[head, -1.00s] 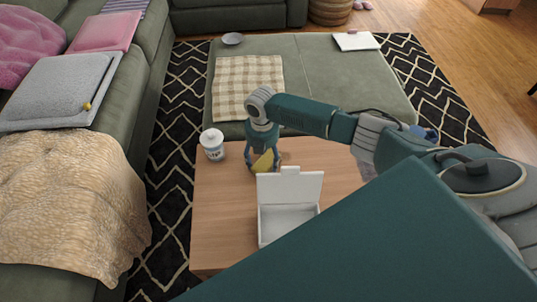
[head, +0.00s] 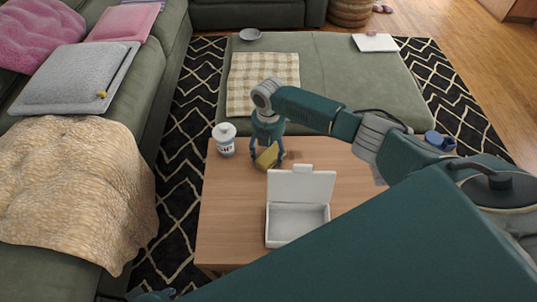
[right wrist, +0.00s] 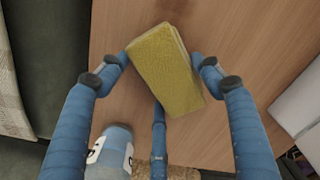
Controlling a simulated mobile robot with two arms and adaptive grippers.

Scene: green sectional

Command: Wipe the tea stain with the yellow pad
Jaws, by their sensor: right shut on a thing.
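The yellow pad (head: 267,156) is in my right gripper (head: 265,160), over the far left part of the wooden table. The right wrist view shows the pad (right wrist: 166,68) tilted between the blue fingers, with the table below; whether it touches the wood I cannot tell. A small, faint darker patch (head: 293,155) on the table, just right of the pad, may be the tea stain; the picture is too small to be sure. A bit of teal and blue at the bottom left edge of the head view may be my left gripper (head: 152,296); its fingers are not clear.
A white lidded jar (head: 225,146) stands left of my right gripper. An open white box (head: 298,239) with its lid up stands nearer. The wooden table (head: 232,215) is bare left of the box. A green ottoman (head: 350,80) adjoins its far side.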

